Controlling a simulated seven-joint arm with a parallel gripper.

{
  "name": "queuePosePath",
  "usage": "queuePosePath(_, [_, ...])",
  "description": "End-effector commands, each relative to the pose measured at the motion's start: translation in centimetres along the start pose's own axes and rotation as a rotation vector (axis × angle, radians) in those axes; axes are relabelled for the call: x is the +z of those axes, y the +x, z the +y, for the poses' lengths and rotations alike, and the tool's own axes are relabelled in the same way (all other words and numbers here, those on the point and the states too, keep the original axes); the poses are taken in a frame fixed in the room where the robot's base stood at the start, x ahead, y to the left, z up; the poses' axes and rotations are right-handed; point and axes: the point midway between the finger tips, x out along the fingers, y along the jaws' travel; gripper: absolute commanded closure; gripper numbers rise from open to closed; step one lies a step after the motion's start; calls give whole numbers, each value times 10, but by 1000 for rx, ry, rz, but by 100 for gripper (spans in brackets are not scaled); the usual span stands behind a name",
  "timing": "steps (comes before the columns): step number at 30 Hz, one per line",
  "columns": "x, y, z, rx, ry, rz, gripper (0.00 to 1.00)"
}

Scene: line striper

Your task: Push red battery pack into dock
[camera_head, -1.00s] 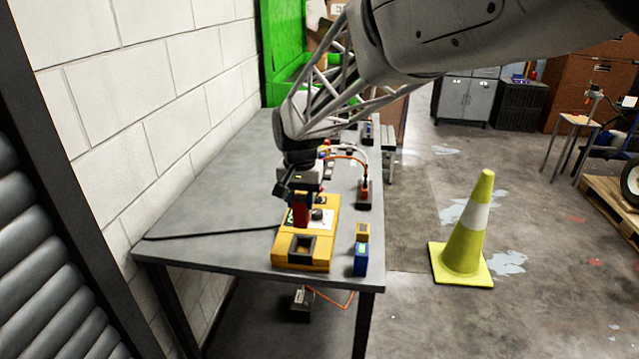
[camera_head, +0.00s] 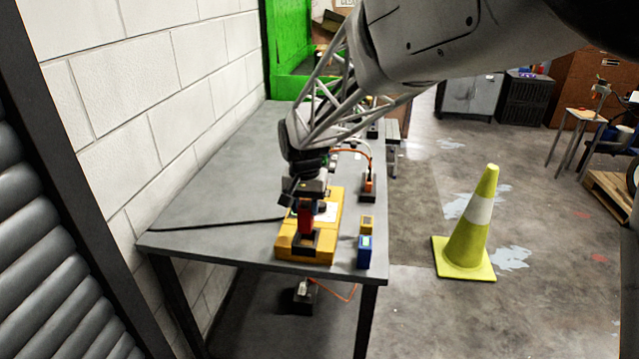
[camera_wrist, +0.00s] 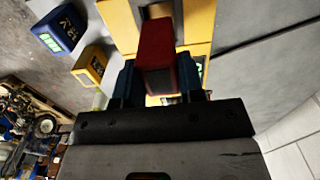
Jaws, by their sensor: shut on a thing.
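My gripper (camera_head: 306,205) is shut on the red battery pack (camera_head: 306,222), which hangs upright below it. In the wrist view, the red battery pack (camera_wrist: 156,48) sits between the two blue-grey fingers of my gripper (camera_wrist: 157,78). The yellow charger unit (camera_head: 287,246) lies on the table, with the dark-rimmed dock (camera_head: 305,243) at its near end. The pack's lower end overlaps the dock in the head view. I cannot tell whether it is inside or just above. In the wrist view the pack hides most of the dock (camera_wrist: 159,11).
A blue pack (camera_head: 364,253) and a small yellow pack (camera_head: 366,226) stand right of the charger, near the table's (camera_head: 205,215) edge. A black cable (camera_head: 215,224) runs left. An orange-and-black device (camera_head: 369,187) stands farther back. A yellow cone (camera_head: 467,225) is on the floor.

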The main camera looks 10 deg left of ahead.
Motion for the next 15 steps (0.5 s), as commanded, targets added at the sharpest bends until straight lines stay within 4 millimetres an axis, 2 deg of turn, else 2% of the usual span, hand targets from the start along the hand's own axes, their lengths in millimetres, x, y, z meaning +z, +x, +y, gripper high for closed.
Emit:
queuePosePath(6, [0,12,0,0,0,-1,85])
queuePosePath(15, [0,17,0,0,0,1,85])
